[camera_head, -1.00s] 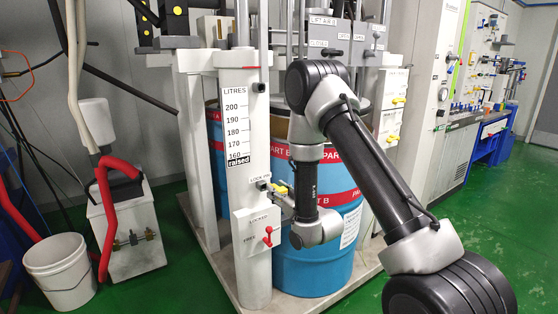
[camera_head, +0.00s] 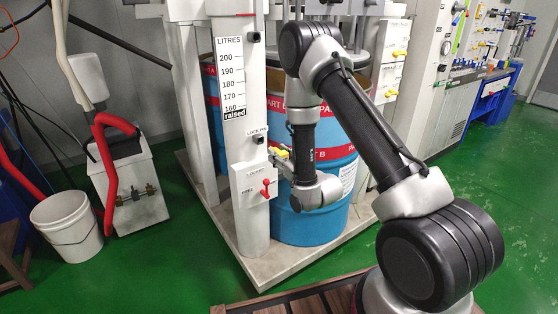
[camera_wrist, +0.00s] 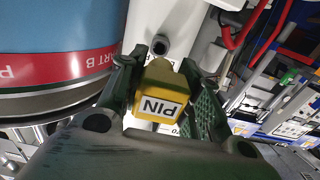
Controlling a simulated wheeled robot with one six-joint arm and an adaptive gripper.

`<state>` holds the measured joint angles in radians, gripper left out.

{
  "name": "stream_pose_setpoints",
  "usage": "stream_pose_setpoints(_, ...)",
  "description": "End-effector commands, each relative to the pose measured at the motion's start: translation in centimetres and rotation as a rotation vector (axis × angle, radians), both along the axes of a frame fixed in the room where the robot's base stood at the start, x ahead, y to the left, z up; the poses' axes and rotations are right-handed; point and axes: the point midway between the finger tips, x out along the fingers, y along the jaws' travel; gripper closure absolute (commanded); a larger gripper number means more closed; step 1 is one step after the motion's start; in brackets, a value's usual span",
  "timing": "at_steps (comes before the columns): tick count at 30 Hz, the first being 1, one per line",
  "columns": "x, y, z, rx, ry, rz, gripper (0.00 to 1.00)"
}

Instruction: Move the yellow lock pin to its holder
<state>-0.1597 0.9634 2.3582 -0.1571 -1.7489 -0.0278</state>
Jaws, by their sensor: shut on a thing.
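The yellow lock pin (camera_wrist: 160,95), marked PIN, sits between the two dark fingers of my gripper (camera_wrist: 163,68) in the wrist view. My gripper is shut on it. In the head view the yellow pin (camera_head: 281,151) shows small beside the white post, and my gripper (camera_head: 279,157) is partly hidden by my arm. A dark round socket (camera_head: 258,139) is on the post below the LOCK PIN label. In the wrist view a dark round tube end (camera_wrist: 160,44) on the white post lies just beyond the pin. I cannot tell whether the pin touches it.
A blue and red drum (camera_head: 315,222) stands behind the post, close to my wrist. A red lever (camera_head: 266,188) is on a white box below the socket. A litre scale (camera_head: 231,78) reads "raised". A white bucket (camera_head: 68,226) stands at left on the green floor.

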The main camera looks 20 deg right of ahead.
Motion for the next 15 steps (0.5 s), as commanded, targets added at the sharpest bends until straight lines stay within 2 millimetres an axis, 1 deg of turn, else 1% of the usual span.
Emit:
stream_pose_setpoints(8, 0.0, 0.0, 0.0, 0.0, -0.001, -0.001, 1.0)
stream_pose_setpoints(11, 0.4, 0.1, 0.0, -0.001, -0.001, 0.0, 1.0)
stream_pose_setpoints(15, 1.6, 0.5, 0.0, 0.0, -0.002, 0.0, 1.0)
